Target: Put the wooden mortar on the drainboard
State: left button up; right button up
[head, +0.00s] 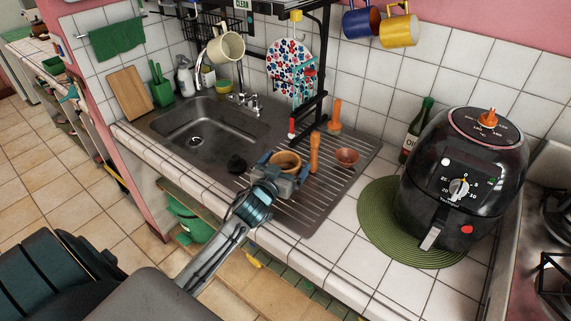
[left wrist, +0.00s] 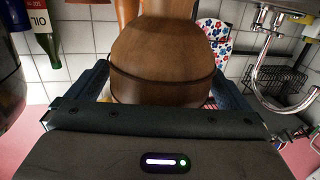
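The wooden mortar (head: 287,160) is a brown round cup at the front left part of the drainboard (head: 335,188), beside the sink. My left gripper (head: 283,174) is at it, with its fingers on either side. In the left wrist view the mortar (left wrist: 163,65) fills the space between the two fingers (left wrist: 163,90), which look pressed against its sides. The gripper hides the mortar's lower part in the head view, so I cannot tell whether it rests on the drainboard or is just above it. My right gripper is not in view.
A black rack post (head: 322,75) rises behind. The sink (head: 205,130) lies left. An air fryer (head: 465,170) on a green mat (head: 375,225) and an oil bottle (head: 415,130) stand right.

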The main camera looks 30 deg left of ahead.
pick_arm(q)
jog(key=shift+r, duration=0.2)
jog(key=s+b, duration=0.1)
jog(key=s, duration=0.2)
jog(key=s+d+b, duration=0.1)
jog(key=s, duration=0.3)
jog(key=s+b, duration=0.2)
jog(key=s, duration=0.2)
jog(key=shift+d+r, duration=0.1)
jog(key=shift+d, duration=0.05)
jog(key=shift+s+r, duration=0.15)
jog(key=shift+s, duration=0.35)
dwell(0.3)
